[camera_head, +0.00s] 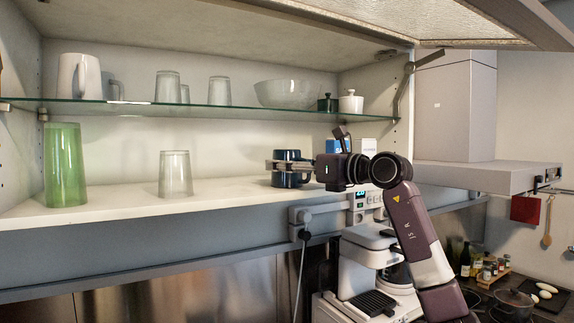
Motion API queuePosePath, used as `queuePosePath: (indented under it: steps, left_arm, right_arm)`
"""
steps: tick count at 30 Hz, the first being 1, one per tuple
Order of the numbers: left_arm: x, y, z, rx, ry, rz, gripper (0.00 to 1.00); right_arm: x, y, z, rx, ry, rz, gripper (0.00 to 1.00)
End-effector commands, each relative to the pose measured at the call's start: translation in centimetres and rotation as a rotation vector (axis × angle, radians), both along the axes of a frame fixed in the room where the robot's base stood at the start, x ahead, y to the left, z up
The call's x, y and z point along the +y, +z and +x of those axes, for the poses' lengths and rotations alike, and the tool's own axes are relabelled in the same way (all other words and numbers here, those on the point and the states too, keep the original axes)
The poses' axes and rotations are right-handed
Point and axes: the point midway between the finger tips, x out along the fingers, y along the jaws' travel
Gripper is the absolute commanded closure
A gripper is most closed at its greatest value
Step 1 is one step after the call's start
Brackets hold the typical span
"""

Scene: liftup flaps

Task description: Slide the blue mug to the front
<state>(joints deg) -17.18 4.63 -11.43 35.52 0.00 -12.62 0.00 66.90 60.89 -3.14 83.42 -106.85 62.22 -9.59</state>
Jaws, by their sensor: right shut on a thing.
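The dark blue mug (289,181) stands upright on the lower white shelf (228,190) of the open cabinet, close to the shelf's front edge. My right gripper (284,165) reaches in from the right and is shut on the mug. Its fingers lie across the mug's middle and hide part of it. The mug's rim and lower body show above and below the fingers. My left gripper is not in view.
A green glass (65,165) and a clear glass (175,174) stand left on the same shelf. A blue and white box stands behind my gripper. The glass shelf (200,108) above holds a white bowl (288,94) and cups. A coffee machine (365,265) stands below.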

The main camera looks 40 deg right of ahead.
Motion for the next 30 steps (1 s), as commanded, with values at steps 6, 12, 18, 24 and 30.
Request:
queuePosePath:
  steps: [6, 12, 18, 24, 30]
  left_arm:
    - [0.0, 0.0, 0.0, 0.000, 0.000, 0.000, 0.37]
    - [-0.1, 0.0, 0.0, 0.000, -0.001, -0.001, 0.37]
    - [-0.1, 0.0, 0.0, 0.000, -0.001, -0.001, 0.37]
    - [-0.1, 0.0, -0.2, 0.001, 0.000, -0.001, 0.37]
    - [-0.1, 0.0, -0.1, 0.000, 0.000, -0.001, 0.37]
  right_arm:
    - [0.0, 0.1, -0.1, -0.003, 0.001, 0.000, 0.81]
    - [0.0, 0.1, -0.1, -0.003, 0.001, 0.000, 0.39]
    - [0.0, 0.1, 0.0, -0.002, 0.001, 0.000, 0.28]
    - [0.0, 0.0, -0.1, -0.001, 0.000, 0.000, 0.28]
    - [-0.4, -0.1, -1.7, 0.001, -0.003, -0.001, 0.28]
